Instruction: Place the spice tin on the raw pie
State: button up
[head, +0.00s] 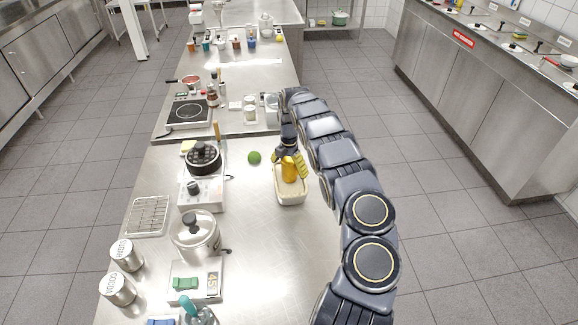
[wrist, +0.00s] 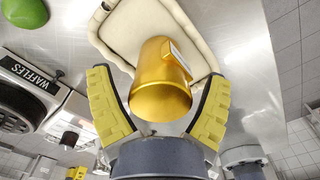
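The spice tin (wrist: 160,90) is a golden cylinder with a pale label on its side. It stands over the raw pie (wrist: 122,28), a pale rectangular crust with a raised rim, and appears to rest on it. In the head view the tin (head: 289,172) is above the back part of the pie (head: 291,198). My gripper (wrist: 158,75) has its two yellow fingers spread on both sides of the tin, with gaps at the fingertips. It looks open; the tin's contact with the pie is partly hidden.
A green lime (head: 254,157) lies left of the pie. A waffle maker (head: 203,158), a steel pot (head: 196,235), a wire rack (head: 148,216) and a scale (head: 195,282) stand further left. Bare steel counter surrounds the pie; the counter's right edge is close by.

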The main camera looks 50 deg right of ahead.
aim_at(288, 160)
notch_tip(288, 160, up, 12)
jog(key=shift+r, duration=0.15)
jog(key=shift+a+r, duration=0.15)
jog(key=shift+a, duration=0.05)
jog(key=s+a+r+m, duration=0.2)
jog(key=a+r+m, duration=0.25)
jog(key=a, duration=0.35)
jog(key=s+a+r+m+g+h, duration=0.1)
jog(key=s+a+r+m, duration=0.1)
jog(key=a+r+m, duration=0.45)
jog(key=s+a+r+m, duration=0.1)
jog(key=s+a+r, duration=0.15)
jog(key=a, duration=0.75)
jog(key=s+a+f+m, duration=0.2)
jog(key=s+a+m, duration=0.4)
jog(key=s+a, duration=1)
jog(key=shift+s+a+f+g+y, duration=0.3)
jog(key=shift+s+y, duration=0.1)
jog(key=shift+s, duration=0.55)
